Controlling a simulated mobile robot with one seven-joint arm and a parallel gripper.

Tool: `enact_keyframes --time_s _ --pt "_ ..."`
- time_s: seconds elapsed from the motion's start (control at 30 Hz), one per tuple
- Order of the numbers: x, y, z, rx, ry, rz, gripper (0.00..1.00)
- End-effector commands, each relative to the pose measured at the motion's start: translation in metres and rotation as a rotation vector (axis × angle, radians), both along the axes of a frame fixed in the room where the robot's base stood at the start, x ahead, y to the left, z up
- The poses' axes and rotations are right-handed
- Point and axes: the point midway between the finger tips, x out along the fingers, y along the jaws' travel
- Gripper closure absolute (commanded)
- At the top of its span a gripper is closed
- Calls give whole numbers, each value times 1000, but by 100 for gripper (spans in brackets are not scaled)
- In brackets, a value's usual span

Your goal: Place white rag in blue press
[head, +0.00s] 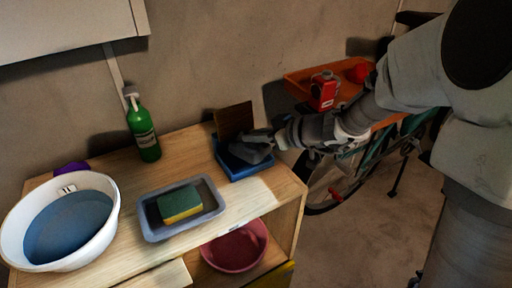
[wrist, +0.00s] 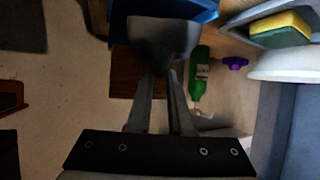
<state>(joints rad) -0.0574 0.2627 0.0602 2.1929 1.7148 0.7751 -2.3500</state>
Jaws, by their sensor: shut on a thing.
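The blue press (head: 241,174) sits on the wooden cabinet top, with a brown upright board (head: 234,120) at its back. My gripper (head: 272,141) reaches in from the right, above the press. It is shut on the white rag (head: 251,154), which looks grey in the shade and is bunched over the press opening. In the wrist view the rag (wrist: 162,38) hangs beyond the closed fingers (wrist: 161,72), overlapping the blue press (wrist: 206,12). I cannot tell whether the rag touches the inside of the press.
A grey tray (head: 152,232) with a sponge (head: 181,204) and a white basin (head: 112,222) stand left of the press. A green bottle (head: 143,133) stands behind. An orange shelf (head: 297,84) holding a red can (head: 323,92) lies right. A pink bowl (head: 235,248) is below.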

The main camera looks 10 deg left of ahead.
Motion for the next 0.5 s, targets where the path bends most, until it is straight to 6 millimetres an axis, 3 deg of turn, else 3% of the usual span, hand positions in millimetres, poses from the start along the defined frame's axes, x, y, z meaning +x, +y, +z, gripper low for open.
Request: enact_keyframes --time_s 0.23,0.5 --pt "0 0 -35 1 4 0 100" --pt "0 0 -38 1 -1 1 100"
